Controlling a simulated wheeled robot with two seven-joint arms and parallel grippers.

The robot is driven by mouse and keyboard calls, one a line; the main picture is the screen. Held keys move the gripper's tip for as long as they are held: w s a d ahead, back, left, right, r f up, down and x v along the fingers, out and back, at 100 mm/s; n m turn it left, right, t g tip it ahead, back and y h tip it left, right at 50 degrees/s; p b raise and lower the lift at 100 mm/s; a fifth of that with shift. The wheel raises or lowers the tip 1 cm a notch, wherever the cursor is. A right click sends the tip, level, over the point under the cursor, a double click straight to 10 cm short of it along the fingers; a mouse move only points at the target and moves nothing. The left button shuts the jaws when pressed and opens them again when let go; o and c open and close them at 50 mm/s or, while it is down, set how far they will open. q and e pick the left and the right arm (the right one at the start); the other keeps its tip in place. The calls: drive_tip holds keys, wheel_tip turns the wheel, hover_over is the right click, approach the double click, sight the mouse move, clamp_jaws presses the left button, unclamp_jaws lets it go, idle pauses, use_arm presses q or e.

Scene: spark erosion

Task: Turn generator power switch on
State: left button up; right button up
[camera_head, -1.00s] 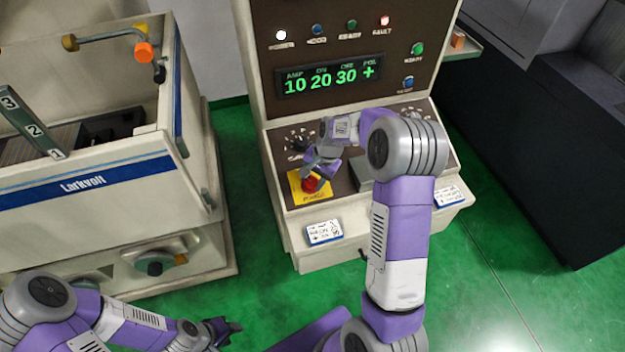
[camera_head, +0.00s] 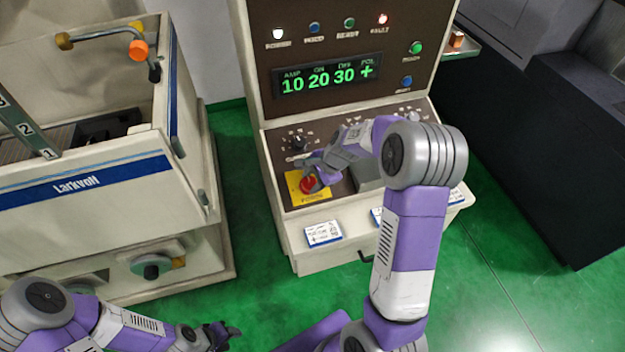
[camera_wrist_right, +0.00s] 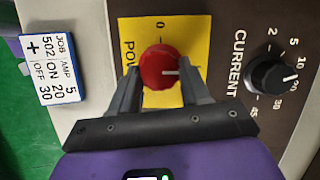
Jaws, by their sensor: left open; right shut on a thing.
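The generator's power switch is a round red knob (camera_head: 308,184) on a yellow plate (camera_head: 318,197) at the lower left of its sloped panel. In the right wrist view the red knob (camera_wrist_right: 159,66) has a white line pointing right, away from the "0" mark at the plate's top. My right gripper (camera_wrist_right: 160,80) is shut on the knob, with one finger on each side. In the head view this gripper (camera_head: 316,177) partly covers the knob. My left gripper (camera_head: 226,332) is open and empty, low over the green floor.
The black current knob (camera_wrist_right: 275,74) sits beside the yellow plate. The generator's display (camera_head: 325,79) is lit, with a white lamp (camera_head: 278,34) and a red fault lamp (camera_head: 382,19) above. A Larkvolt machine (camera_head: 110,205) stands left and a dark cabinet (camera_head: 540,150) right.

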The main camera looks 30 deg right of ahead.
idle(0.4)
drive_tip(key=o, duration=1.1)
drive_tip(key=shift+c, duration=0.2)
drive_tip(key=v, duration=0.7)
drive_tip(key=shift+r+p, duration=0.3)
drive_tip(key=shift+p, duration=0.1)
